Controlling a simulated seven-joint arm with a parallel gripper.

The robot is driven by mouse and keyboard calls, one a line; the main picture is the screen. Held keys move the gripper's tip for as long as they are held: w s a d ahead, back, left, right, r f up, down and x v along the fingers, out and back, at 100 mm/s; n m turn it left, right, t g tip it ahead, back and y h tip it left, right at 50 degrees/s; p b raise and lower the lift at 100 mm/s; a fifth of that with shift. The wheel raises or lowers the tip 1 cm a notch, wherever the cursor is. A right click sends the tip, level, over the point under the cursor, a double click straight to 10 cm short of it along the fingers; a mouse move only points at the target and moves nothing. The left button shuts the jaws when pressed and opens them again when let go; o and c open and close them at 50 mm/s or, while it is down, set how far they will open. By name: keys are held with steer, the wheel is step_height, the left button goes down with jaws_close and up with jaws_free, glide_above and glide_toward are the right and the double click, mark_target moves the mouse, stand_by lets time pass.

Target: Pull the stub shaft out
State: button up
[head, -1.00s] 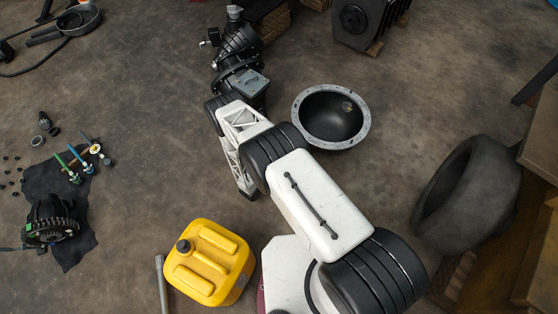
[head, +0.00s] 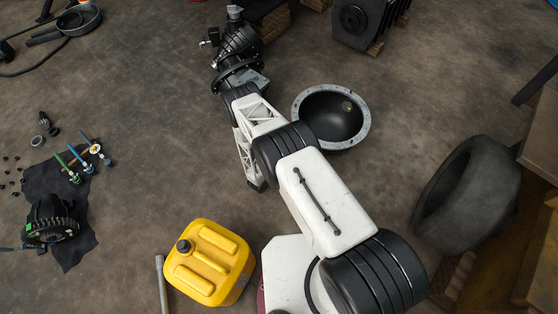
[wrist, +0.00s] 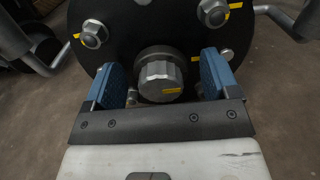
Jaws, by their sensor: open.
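In the wrist view a grey, faceted round stub (wrist: 160,82), apparently the stub shaft, sticks out from the middle of a dark round plate (wrist: 125,48). It bears a small yellow mark. My gripper (wrist: 161,66) is open, with one blue-padded finger on each side of the stub. A gap shows at each side, so the pads look clear of it. Large bolt heads (wrist: 93,34) with yellow marks stand on the plate around it. In the head view the black axle-like assembly (head: 240,42) lies at the far end of my arm. My fingers and the stub are hidden there.
A black bowl-shaped housing (head: 332,117) with a grey rim lies right of my forearm. A tyre (head: 468,190) lies at the right, a yellow canister (head: 210,262) at the front. A dark cloth (head: 75,235) with parts lies left. The floor between is clear.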

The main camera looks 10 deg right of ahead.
steer(key=c, duration=1.3)
steer(key=shift+o, duration=0.2)
steer(key=v, duration=0.6)
steer(key=shift+s+a, duration=0.25)
steer(key=shift+r, duration=0.1)
steer(key=o, duration=1.3)
steer(key=shift+c, duration=0.2)
steer(key=shift+s+a, duration=0.1)
steer(key=v, duration=0.7)
steer(key=shift+s+a, duration=0.15)
steer(key=shift+a, duration=0.05)
